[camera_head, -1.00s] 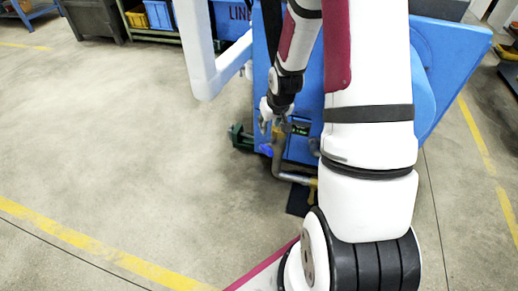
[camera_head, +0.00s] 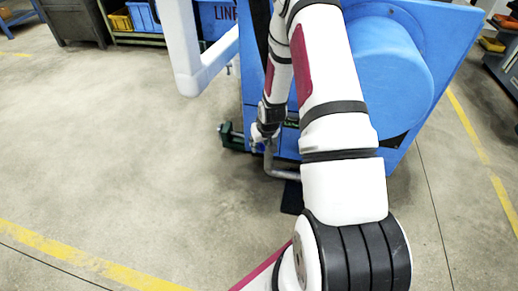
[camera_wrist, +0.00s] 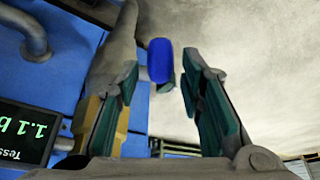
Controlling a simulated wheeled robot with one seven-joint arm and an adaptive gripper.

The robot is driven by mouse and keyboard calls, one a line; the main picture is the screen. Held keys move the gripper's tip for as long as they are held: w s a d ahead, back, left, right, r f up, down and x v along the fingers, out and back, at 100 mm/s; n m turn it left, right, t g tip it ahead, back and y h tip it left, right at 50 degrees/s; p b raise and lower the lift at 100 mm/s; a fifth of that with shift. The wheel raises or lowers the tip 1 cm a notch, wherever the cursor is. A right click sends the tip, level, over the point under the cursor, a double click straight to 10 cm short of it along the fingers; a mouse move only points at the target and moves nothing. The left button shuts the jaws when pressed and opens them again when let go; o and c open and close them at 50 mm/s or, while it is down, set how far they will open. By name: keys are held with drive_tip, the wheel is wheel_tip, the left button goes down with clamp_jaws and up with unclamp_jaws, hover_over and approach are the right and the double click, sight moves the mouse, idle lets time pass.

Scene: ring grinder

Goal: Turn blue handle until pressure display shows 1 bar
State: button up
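The blue handle (camera_wrist: 160,60) shows in the wrist view as a rounded blue end between the tips of my gripper (camera_wrist: 160,80). The gripper's two teal-padded fingers stand apart, with a visible gap on the handle's right; whether the left finger touches it I cannot tell. The pressure display (camera_wrist: 25,130) is at the left edge, upside down and cut off; its green digits look like 1.1. In the head view my gripper (camera_head: 262,140) is low at the machine's front, and I cannot make out the handle there.
A brass-coloured fitting (camera_wrist: 121,118) and a grey pipe (camera_wrist: 112,60) are close to the left finger. The blue machine (camera_head: 385,65) stands behind my arm. A bent pipe (camera_head: 283,173) runs below my gripper. The concrete floor (camera_head: 120,150) to the left is clear.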

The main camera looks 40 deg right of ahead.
drive_tip(key=shift+b+x, duration=0.3)
drive_tip(key=shift+x, duration=1.05)
drive_tip(key=shift+c, duration=0.2)
clamp_jaws()
drive_tip(key=shift+f, duration=0.1)
drive_tip(key=shift+s+f+t+b, duration=0.25)
drive_tip(key=shift+t+b, duration=0.15)
drive_tip(key=shift+b, duration=0.3)
drive_tip(key=shift+o, duration=0.2)
unclamp_jaws()
